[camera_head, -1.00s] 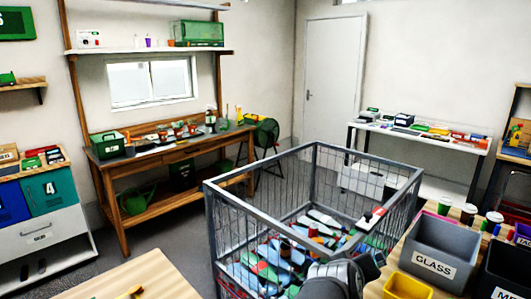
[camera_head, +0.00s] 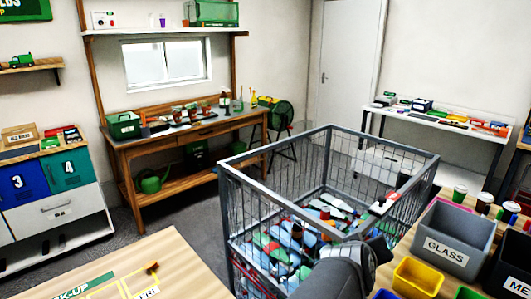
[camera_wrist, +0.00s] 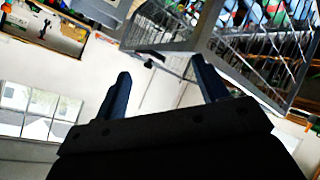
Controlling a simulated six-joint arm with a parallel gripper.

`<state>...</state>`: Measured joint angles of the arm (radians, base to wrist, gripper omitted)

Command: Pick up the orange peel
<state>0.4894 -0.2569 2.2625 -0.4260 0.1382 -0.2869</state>
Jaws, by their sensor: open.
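I cannot make out an orange peel for certain in either view. A small brownish-orange piece (camera_head: 152,268) lies on the wooden table at the lower left of the head view, near yellow outlines; it is too small to tell what it is. My gripper (camera_wrist: 163,88) shows in the wrist view with its two dark fingers spread apart and nothing between them. It points across the room, with the wire cage beyond its right finger. In the head view my arm crosses the cage's near side, and I cannot make out the fingers.
The wire cage (camera_head: 232,163) holds many mixed waste items. The wooden table (camera_head: 185,284) is mostly bare. A grey GLASS bin (camera_head: 452,238) and a yellow bin (camera_head: 417,277) stand at right. A wooden workbench (camera_head: 190,136) with pots and a white table (camera_head: 440,125) stand farther back.

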